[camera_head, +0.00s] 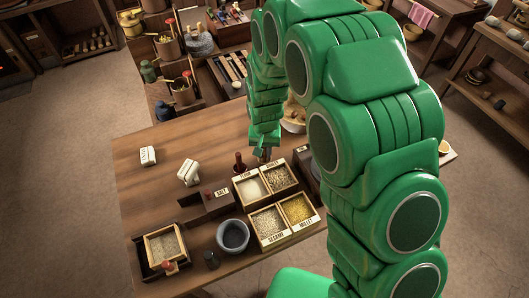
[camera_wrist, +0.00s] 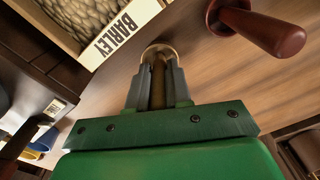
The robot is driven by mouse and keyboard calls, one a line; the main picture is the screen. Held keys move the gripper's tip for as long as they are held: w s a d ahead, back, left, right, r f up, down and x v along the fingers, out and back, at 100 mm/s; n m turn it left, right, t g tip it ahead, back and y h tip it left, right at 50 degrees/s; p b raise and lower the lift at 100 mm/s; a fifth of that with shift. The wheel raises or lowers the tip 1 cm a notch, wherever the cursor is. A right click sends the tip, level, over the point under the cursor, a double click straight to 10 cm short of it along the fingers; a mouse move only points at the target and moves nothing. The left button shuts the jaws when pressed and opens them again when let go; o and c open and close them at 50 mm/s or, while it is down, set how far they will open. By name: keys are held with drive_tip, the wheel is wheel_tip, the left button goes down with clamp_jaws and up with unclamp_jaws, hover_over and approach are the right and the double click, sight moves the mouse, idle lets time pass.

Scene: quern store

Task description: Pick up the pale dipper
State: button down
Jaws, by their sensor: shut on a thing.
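My gripper (camera_wrist: 158,80) has its two grey fingers closed on a slim brown handle in the wrist view. A round, pale-rimmed end (camera_wrist: 158,48) shows just past the fingertips; this looks like the pale dipper, held by its handle. Its far end is partly hidden by the fingers. In the head view my gripper (camera_head: 263,154) is low over the table, just behind the grain box, and the dipper cannot be made out there. I cannot tell whether the dipper touches the table.
The barley compartment (camera_wrist: 123,32) is close at upper left in the wrist view; a dark red-handled thing (camera_wrist: 262,30) is at upper right. The table's left part is clearer.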

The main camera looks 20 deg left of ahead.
drive_tip(key=shift+r, duration=0.5)
wheel_tip(320, 180, up, 2)
drive_tip(key=shift+r, duration=0.2)
drive_tip(key=s+d+r, duration=0.8)
drive_tip(key=s+r, duration=0.1)
drive_tip(key=s, duration=0.2)
drive_tip(key=shift+s+r, duration=0.2)
drive_tip(key=shift+r, duration=0.05)
